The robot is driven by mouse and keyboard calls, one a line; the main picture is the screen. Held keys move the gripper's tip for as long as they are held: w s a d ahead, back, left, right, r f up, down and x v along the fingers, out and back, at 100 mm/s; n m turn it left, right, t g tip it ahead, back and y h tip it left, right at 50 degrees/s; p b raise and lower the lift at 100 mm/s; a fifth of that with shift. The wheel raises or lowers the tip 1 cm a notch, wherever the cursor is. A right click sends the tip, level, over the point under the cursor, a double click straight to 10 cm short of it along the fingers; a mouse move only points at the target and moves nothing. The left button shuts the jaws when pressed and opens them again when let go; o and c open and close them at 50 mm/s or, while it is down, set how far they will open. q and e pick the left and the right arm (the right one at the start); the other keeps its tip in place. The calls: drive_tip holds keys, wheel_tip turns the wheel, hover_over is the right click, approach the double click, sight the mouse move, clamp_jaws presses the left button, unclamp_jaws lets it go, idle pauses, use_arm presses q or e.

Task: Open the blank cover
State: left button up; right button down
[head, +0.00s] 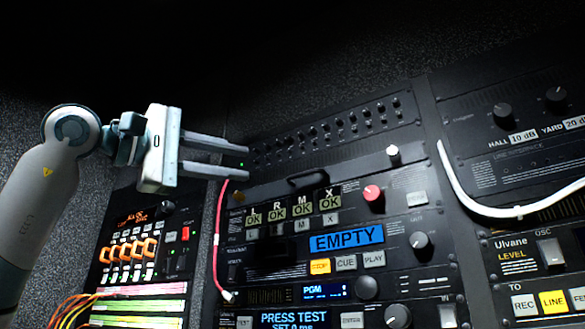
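A black panel strip (350,168) in the middle rack looks like the blank cover. It has a dark bar handle (308,180) at its middle and a silver knob (393,152) at its right end. A small brass-coloured knob (238,197) is at its left end. The strip looks closed, flush with the rack. My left gripper (246,163) is open and empty, its two fingers apart and pointing right. Its tips are at the rack's left edge in the picture, above the brass-coloured knob; whether they touch anything I cannot tell. My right gripper is out of view.
Above the strip is a panel with rows of small dark knobs (330,128). Below are the EMPTY display (347,238) and several buttons. A pink cable (216,240) hangs at the left; a white cable (480,208) crosses the right rack. Orange-lit equipment (128,250) stands lower left.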

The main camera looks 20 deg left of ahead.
sight(302, 174)
use_arm(q)
drive_tip(key=p+x, duration=0.5)
drive_tip(key=x, duration=0.8)
drive_tip(key=shift+w+d, duration=0.1)
drive_tip(key=shift+w, duration=0.05)
clamp_jaws()
